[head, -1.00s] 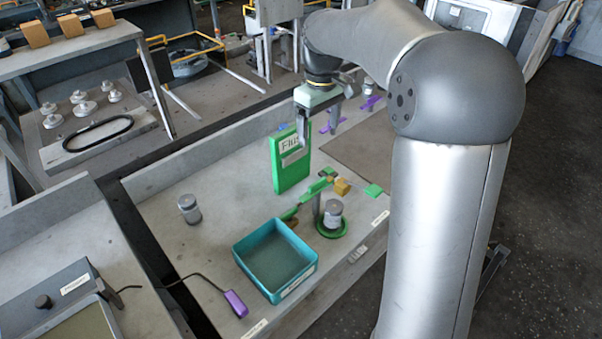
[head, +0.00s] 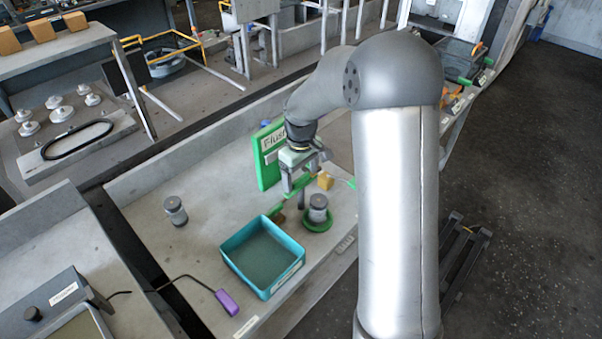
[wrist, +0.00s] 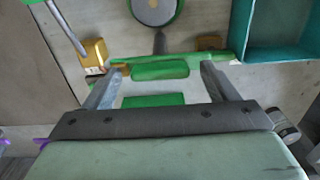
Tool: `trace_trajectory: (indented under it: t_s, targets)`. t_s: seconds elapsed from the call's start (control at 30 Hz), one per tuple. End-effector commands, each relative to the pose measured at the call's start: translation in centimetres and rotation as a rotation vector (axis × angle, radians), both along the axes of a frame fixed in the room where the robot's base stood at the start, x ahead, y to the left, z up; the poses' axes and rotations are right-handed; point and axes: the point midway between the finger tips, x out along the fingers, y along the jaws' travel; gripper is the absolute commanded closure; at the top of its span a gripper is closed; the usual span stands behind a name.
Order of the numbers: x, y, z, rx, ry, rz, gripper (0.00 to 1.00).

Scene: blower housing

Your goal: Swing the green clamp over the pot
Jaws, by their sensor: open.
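The green clamp (head: 279,213) is a narrow bar on a post beside the pot, partly hidden by my gripper in the head view. In the wrist view the clamp (wrist: 228,57) runs across the picture, past both fingertips. The pot (head: 318,204) is a grey lidded cylinder standing upright in a green ring; its round top (wrist: 154,9) shows at the top edge of the wrist view. My gripper (head: 297,189) is open and points down at the clamp, with its fingertips (wrist: 161,70) spread along the bar. Whether they touch it I cannot tell.
A teal tray (head: 228,251) stands left of the pot. A green sign board (head: 268,172) stands behind my gripper, and a yellow block (head: 325,181) sits close to the clamp.

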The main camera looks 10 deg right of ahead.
Motion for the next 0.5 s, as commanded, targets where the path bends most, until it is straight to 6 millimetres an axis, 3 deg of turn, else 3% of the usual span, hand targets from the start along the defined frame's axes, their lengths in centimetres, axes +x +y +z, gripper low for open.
trace_trajectory:
  t_s: [0.3, 0.47, 0.5]
  targets:
    - [-0.01, -0.01, -0.30, 0.000, 0.000, 0.000, 0.20]
    - [0.00, -0.01, -0.28, 0.000, 0.000, 0.000, 0.65]
    - [-0.01, -0.01, -0.27, 0.000, 0.000, 0.000, 0.65]
